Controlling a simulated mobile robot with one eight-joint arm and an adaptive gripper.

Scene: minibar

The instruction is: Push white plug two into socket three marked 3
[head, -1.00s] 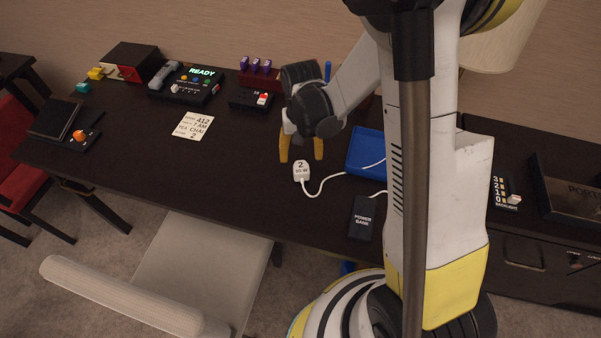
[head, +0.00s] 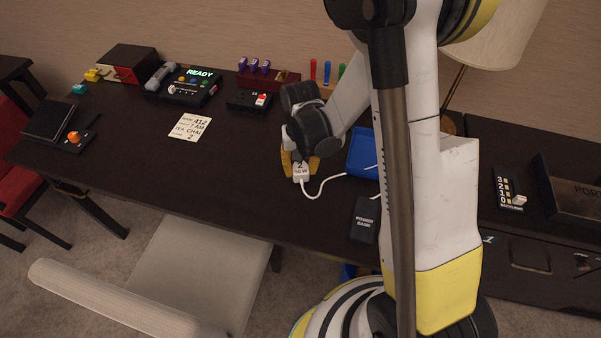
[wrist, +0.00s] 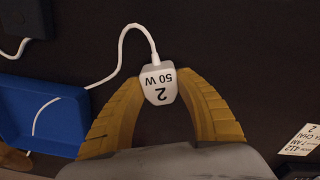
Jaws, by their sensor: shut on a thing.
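The white plug (head: 300,172) is marked "2" and "50 W", with a white cable running right toward the blue tray. My gripper (head: 300,165) is over the dark desk, its yellow fingers shut on the plug. In the wrist view the plug (wrist: 158,86) sits between the two fingertips (wrist: 159,80), label facing the camera. No socket marked 3 can be made out. A small black block with a red and white part (head: 250,99) stands farther back; its markings are too small to read.
The blue tray (head: 359,160) and a black power bank (head: 364,222) lie right of my gripper. A paper card (head: 190,127), a console reading READY (head: 185,88) and a dark red rack with purple pieces (head: 285,80) are farther back. The desk's left-middle is clear.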

